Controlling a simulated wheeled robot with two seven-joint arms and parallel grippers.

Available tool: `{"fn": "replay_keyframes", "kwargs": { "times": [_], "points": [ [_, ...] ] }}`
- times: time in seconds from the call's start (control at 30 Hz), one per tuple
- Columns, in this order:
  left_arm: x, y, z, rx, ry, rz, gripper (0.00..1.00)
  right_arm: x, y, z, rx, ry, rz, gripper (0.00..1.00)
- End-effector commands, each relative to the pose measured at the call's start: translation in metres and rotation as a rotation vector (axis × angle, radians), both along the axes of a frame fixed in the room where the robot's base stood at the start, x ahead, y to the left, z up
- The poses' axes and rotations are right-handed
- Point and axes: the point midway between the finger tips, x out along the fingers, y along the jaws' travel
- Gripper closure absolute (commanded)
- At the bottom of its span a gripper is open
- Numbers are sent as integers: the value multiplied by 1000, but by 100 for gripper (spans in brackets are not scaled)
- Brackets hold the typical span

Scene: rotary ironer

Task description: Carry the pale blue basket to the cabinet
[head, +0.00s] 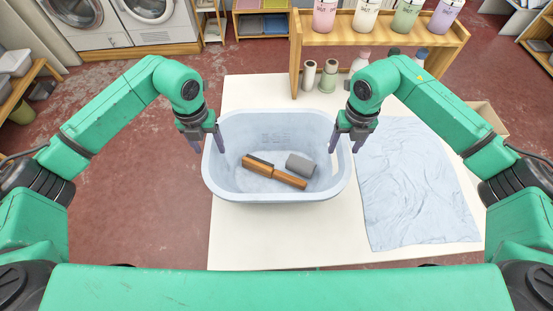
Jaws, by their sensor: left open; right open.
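The pale blue basket (278,196) stands upright on the cream table, with a wooden-handled brush (273,172) and a grey rolled item (300,165) inside it. My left gripper (207,146) is open at the basket's left end, its fingers pointing down by the rim. My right gripper (345,145) is open at the right end, its fingers pointing down by the rim. I cannot tell whether either gripper touches the rim. No cabinet can be told with certainty; a low wooden shelf unit (262,22) stands at the back.
The table (245,240) also bears a pale blue cloth (415,190) on the right. A wooden rack (380,30) with several bottles stands at its back edge. Washing machines (150,20) are at the back left. The reddish floor (140,210) left of the table is clear.

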Motion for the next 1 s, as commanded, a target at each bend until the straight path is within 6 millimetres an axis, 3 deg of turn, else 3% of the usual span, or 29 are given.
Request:
{"fn": "replay_keyframes", "kwargs": {
  "times": [0.23,0.27,0.43,0.77,1.0],
  "points": [
    [0,0,-1,0,0,0,33,0,0,-1,0,0,0,33],
    [0,0,-1,0,0,0,37,0,0,-1,0,0,0,37],
    [0,0,-1,0,0,0,100,0,0,-1,0,0,0,100],
    [0,0,0,0,-1,0,100,0,0,0,0,-1,-1,100],
    [1,0,28,1,-1,1,100,1,0,28,-1,-1,-1,100]
  ]
}}
